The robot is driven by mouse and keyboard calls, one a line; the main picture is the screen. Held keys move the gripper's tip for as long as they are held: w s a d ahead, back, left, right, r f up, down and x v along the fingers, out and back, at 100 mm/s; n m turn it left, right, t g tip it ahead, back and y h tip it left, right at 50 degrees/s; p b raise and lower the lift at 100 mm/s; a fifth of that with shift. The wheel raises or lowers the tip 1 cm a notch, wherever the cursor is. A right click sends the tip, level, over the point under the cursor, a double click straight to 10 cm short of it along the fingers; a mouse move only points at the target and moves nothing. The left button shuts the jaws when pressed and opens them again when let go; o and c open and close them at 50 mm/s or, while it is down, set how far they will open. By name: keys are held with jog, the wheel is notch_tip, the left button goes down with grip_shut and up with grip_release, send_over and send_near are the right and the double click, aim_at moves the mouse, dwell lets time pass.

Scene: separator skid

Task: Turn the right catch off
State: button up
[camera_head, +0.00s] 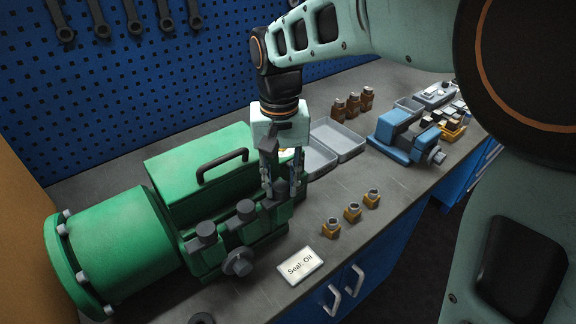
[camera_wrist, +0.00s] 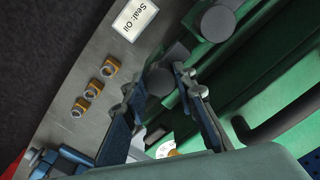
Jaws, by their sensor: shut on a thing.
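The green separator (camera_head: 120,245) lies on the bench, with a box-shaped cover (camera_head: 190,165) and a black handle (camera_head: 222,167). Grey knobs stand along its front edge, including a left knob (camera_head: 206,232) and a middle knob (camera_head: 245,209). My gripper (camera_head: 282,190) points down at the right end of this row. In the wrist view its fingers (camera_wrist: 156,82) stand either side of a dark grey knob, the right catch (camera_wrist: 160,82), and are shut on it. In the head view the fingers largely hide this catch. Its exact turn angle cannot be told.
A white card "Seal: Oil" (camera_head: 301,266) lies in front. Several small brass-coloured fittings (camera_head: 352,212) stand right of it. Grey trays (camera_head: 337,138), brown bottles (camera_head: 352,104) and a blue vise (camera_head: 402,135) are behind. A pegboard (camera_head: 120,100) closes the back.

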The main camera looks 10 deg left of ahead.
aim_at(281, 186)
jog(key=o, duration=1.2)
jog(key=shift+c, duration=0.2)
jog(key=shift+r, duration=0.15)
notch_tip(281, 186, up, 12)
